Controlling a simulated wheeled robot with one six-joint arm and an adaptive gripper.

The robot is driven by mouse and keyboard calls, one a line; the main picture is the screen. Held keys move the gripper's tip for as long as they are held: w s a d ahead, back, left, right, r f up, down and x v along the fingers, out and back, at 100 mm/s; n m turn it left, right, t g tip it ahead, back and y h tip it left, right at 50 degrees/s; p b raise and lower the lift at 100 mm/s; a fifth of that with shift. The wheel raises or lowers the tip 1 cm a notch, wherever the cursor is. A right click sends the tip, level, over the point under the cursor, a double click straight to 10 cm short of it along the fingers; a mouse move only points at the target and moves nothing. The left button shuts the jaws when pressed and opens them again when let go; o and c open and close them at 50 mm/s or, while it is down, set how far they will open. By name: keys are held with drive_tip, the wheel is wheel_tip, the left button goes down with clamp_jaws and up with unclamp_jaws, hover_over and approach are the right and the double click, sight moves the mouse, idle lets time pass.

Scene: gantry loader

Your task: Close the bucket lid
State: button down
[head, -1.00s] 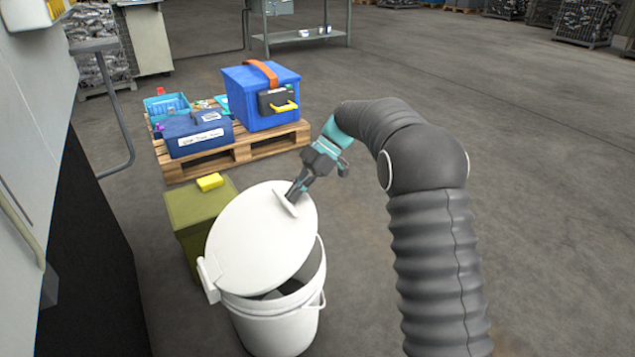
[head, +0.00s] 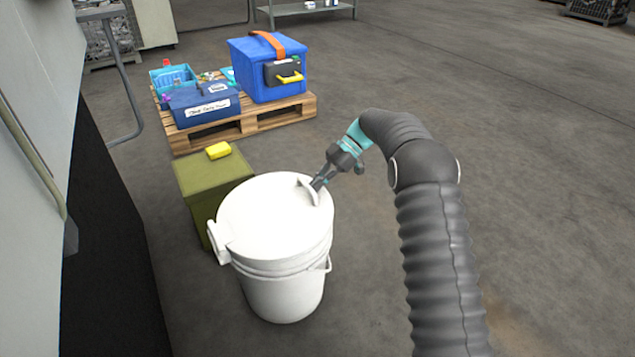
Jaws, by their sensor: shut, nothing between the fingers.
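The white bucket (head: 283,292) stands upright on the floor in the middle of the head view. Its white lid (head: 268,222) lies over the mouth, hinged at the left, and no gap shows between lid and rim from here. A raised tab (head: 309,191) stands on the lid's far right edge. My gripper (head: 319,184) is shut with nothing in it, its fingertips at this tab; whether they touch it I cannot tell. A wire handle (head: 326,266) hangs at the bucket's right side.
An olive box (head: 208,183) with a yellow block (head: 218,150) on it stands just behind the bucket. A wooden pallet (head: 255,120) with blue boxes is farther back. A machine wall is at the left. The floor (head: 540,200) at the right is clear.

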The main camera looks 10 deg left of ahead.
drive_tip(key=shift+d+r, duration=0.1)
idle(0.3)
drive_tip(key=shift+w+r, duration=0.1)
drive_tip(key=shift+r, duration=0.25)
drive_tip(key=r, duration=0.1)
drive_tip(key=r+p, duration=0.1)
drive_tip(key=d+r, duration=0.1)
drive_tip(key=shift+w+r+p, duration=0.2)
drive_tip(key=shift+w+p, duration=0.2)
drive_tip(key=shift+w+d+p, duration=0.75)
drive_tip(key=shift+w+d, duration=2.15)
drive_tip(key=shift+d, duration=0.5)
drive_tip(key=s+a+r+t+h+p, duration=0.1)
drive_tip(key=s+a+r+p, duration=0.1)
drive_tip(key=s+a+r, duration=0.3)
drive_tip(key=s+a+r+n+t+h+p, duration=0.1)
drive_tip(key=a+r+h+p, duration=0.15)
drive_tip(key=r, duration=0.45)
drive_tip(key=s+a+r+h+p, duration=0.1)
drive_tip(key=s+a+r+p, duration=0.25)
drive_tip(key=a+r, duration=0.2)
drive_tip(key=t+h, duration=0.3)
drive_tip(key=t, duration=0.1)
approach(307, 184)
drive_tip(key=shift+m+y, duration=0.35)
drive_tip(key=shift+m, duration=0.15)
wheel_tip(307, 184, down, 7)
drive_tip(key=shift+s+f+b, duration=0.15)
drive_tip(key=shift+f+b, duration=0.1)
drive_tip(key=shift+b, duration=0.25)
